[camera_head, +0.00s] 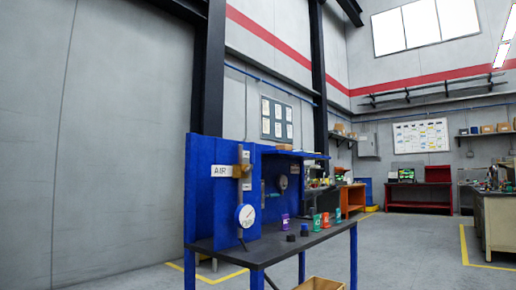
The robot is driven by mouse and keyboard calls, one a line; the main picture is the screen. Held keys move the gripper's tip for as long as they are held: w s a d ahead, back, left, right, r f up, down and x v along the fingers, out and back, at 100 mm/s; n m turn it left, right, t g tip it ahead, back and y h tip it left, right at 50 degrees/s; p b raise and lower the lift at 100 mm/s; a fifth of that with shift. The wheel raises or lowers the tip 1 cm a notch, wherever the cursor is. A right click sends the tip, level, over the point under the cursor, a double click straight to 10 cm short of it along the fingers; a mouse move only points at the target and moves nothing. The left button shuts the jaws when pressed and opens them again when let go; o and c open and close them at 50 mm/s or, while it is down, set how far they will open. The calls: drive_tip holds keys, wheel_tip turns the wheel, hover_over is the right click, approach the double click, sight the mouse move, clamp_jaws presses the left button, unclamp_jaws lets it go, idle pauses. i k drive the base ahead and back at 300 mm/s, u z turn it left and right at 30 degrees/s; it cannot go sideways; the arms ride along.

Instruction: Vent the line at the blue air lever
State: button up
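A blue stand with a dark top carries a blue back panel (201,208). A white sign reading AIR (221,171) is on the panel. Right of the sign is a brass-coloured valve body (242,171) on an upright pipe. A blue lever cannot be told apart from the blue panel at this size. A round white gauge (246,215) sits below the valve on the same pipe. My gripper is not in view.
The stand's dark top (275,246) holds several small coloured items, among them a purple one (285,221) and a green one (316,222). An open wooden box (320,284) is low in front. A cream bench (495,220) stands far right. Grey floor between is clear.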

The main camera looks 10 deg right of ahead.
sight(247, 171)
drive_tip(key=z, duration=1.15)
drive_tip(key=i, duration=0.85)
drive_tip(key=u, duration=0.5)
drive_tip(key=i, duration=0.95)
drive_tip(key=u, duration=0.9)
